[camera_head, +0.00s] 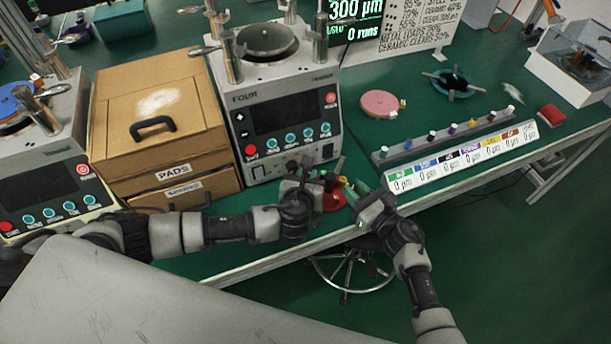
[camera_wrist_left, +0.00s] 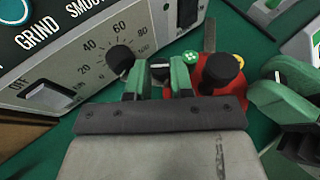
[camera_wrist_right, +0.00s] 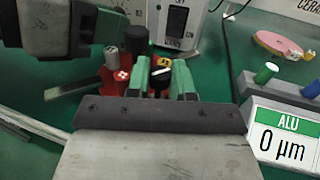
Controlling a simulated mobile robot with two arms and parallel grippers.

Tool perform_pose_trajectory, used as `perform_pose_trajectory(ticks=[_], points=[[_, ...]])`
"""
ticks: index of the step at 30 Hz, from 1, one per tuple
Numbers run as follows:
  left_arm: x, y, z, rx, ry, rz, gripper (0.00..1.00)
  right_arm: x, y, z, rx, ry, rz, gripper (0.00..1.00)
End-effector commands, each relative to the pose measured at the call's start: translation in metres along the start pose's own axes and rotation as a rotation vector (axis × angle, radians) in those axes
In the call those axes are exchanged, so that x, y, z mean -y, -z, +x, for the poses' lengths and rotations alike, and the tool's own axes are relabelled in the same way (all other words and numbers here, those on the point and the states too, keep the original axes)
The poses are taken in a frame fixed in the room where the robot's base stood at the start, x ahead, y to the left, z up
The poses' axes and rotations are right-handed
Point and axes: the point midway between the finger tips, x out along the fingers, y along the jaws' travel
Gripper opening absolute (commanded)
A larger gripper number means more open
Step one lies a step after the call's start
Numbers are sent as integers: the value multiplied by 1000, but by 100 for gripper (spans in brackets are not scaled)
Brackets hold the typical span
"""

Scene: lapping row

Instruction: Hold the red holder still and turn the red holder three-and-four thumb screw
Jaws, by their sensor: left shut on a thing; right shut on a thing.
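The red holder (camera_head: 334,202) sits on the green bench by the front edge, in front of the machine marked FOUR. It has a black central knob (camera_wrist_left: 224,68) and small dotted caps: green (camera_wrist_left: 190,57), red (camera_wrist_right: 122,75) and yellow (camera_wrist_right: 165,62). My left gripper (camera_wrist_left: 158,76) is shut at the holder's side, on a small dark knob with a pale line. My right gripper (camera_wrist_right: 161,82) is shut on another dark thumb screw with a white line, beside the yellow cap. The arms partly hide the holder in the head view. The screws' numbering cannot be read.
The machine marked FOUR (camera_head: 282,105) stands close behind the grippers. A wooden pads cabinet (camera_head: 160,125) is left of it. A stool (camera_head: 350,272) stands below the bench edge.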

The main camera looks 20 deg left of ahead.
Motion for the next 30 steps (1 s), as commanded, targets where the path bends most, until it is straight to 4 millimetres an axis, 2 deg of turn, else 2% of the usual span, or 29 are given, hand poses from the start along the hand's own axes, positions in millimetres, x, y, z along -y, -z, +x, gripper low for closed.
perform_pose_trajectory(ticks=[15,30], points=[[7,-1,2,-1,-335,-139,0,0,1,0,-2,0,0,0],[8,-1,2,0,-424,-175,0,0,1,-1,-2,1,0,0]])
